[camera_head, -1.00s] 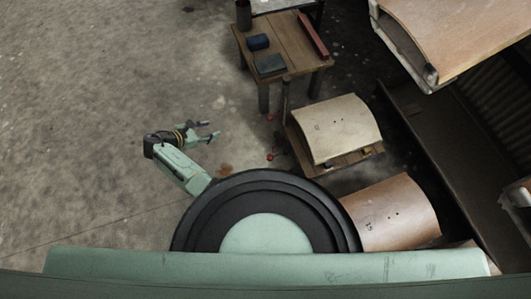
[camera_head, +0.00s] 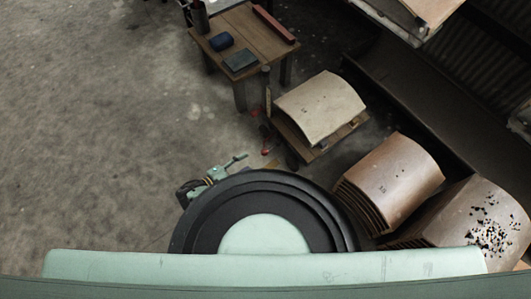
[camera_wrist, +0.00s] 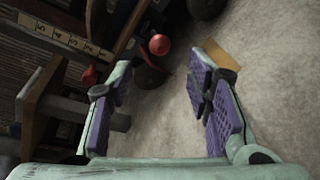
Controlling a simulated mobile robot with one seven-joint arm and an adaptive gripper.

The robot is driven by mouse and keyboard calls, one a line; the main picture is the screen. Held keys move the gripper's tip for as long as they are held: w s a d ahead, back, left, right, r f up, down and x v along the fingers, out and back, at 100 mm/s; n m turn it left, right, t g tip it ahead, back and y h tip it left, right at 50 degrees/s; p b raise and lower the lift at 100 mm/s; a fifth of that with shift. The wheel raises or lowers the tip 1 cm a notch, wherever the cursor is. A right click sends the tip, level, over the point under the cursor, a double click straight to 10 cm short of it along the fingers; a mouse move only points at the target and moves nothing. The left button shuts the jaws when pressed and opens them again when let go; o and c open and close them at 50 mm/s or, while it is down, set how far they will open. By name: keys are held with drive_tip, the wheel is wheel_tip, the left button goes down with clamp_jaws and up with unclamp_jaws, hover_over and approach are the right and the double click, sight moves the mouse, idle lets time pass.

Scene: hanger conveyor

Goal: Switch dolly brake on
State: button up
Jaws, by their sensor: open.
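The dolly (camera_head: 340,138) is a low wooden platform carrying a curved tan panel (camera_head: 320,105), right of my gripper in the head view. A small red knob (camera_head: 265,152) shows at its left side, and another red spot is farther back. In the wrist view a round red ball knob (camera_wrist: 159,45) is ahead, beyond and between my fingertips. A second red part (camera_wrist: 90,76) is beside the left finger. My gripper (camera_wrist: 160,78) is open and empty, with purple pads, apart from the ball knob. In the head view my gripper (camera_head: 228,168) is partly hidden behind my body.
A small wooden table (camera_head: 262,38) with a blue roll, a dark box and a red bar stands behind the dolly. Stacks of curved brown panels (camera_head: 395,175) lie at right, near a dark conveyor frame (camera_head: 435,95). The concrete floor at left is clear.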

sight(265, 152)
drive_tip(key=b+x, duration=0.1)
drive_tip(key=x, duration=0.9)
drive_tip(key=shift+w+d+f, duration=0.1)
drive_tip(key=shift+w+d, duration=0.15)
drive_tip(key=shift+d, duration=0.05)
drive_tip(key=shift+c, duration=0.2)
clamp_jaws()
